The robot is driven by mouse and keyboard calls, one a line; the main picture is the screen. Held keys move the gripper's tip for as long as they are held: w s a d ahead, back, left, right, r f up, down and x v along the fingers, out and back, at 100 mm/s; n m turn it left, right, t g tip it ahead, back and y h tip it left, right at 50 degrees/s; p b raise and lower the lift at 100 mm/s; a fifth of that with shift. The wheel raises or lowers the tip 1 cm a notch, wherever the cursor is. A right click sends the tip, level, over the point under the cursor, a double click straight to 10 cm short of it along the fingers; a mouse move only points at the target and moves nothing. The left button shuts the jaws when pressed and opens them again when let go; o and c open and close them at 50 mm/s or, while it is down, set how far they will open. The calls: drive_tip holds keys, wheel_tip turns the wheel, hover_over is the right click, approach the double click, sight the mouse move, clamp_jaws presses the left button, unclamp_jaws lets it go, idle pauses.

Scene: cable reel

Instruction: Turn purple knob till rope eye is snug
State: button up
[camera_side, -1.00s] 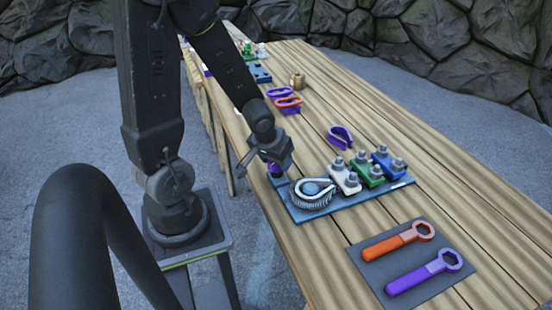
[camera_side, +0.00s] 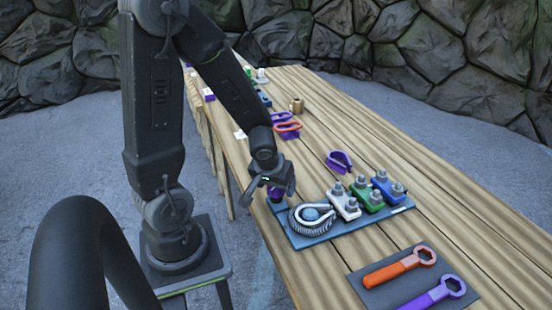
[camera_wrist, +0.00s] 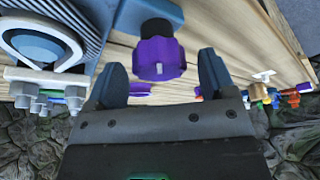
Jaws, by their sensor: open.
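The purple knob (camera_side: 275,194) sits at the left end of the blue board (camera_side: 330,230). My gripper (camera_side: 270,186) is over it, fingers spread. In the wrist view the knob (camera_wrist: 160,60) lies between and just beyond the open fingertips (camera_wrist: 160,72), with visible gaps on both sides. The rope eye (camera_side: 303,228) loops around a light-blue round piece (camera_side: 311,213) on the board. In the wrist view the eye's pale liner (camera_wrist: 78,48) stands clear of the blue piece in places. I cannot tell how snug it is.
White (camera_side: 343,205), green (camera_side: 366,197) and blue (camera_side: 386,187) clamps with bolts stand right of the eye. Orange (camera_side: 400,268) and purple (camera_side: 435,293) wrenches lie on a dark mat in front. A loose purple thimble (camera_side: 338,162) lies behind on the bare wood.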

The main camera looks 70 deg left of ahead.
drive_tip(key=n+g, duration=0.1)
drive_tip(key=n, duration=0.2)
drive_tip(key=n+g+y, duration=0.1)
drive_tip(key=n, duration=0.2)
drive_tip(key=shift+w+d+n, duration=0.1)
drive_tip(key=shift+n, duration=0.2)
drive_tip(key=n+g, duration=0.1)
drive_tip(key=n, duration=0.2)
drive_tip(key=shift+r, duration=0.15)
drive_tip(key=d+v, duration=0.1)
drive_tip(key=v, duration=1.3)
drive_tip(key=s+d+r+m+t+h, duration=0.4)
drive_tip(key=d+m, duration=0.4)
drive_tip(key=m, duration=1)
drive_tip(key=shift+s+d+r+t, duration=0.25)
drive_tip(key=shift+s+r+t, duration=0.35)
drive_tip(key=shift+s+r, duration=0.3)
drive_tip(key=shift+w, duration=0.15)
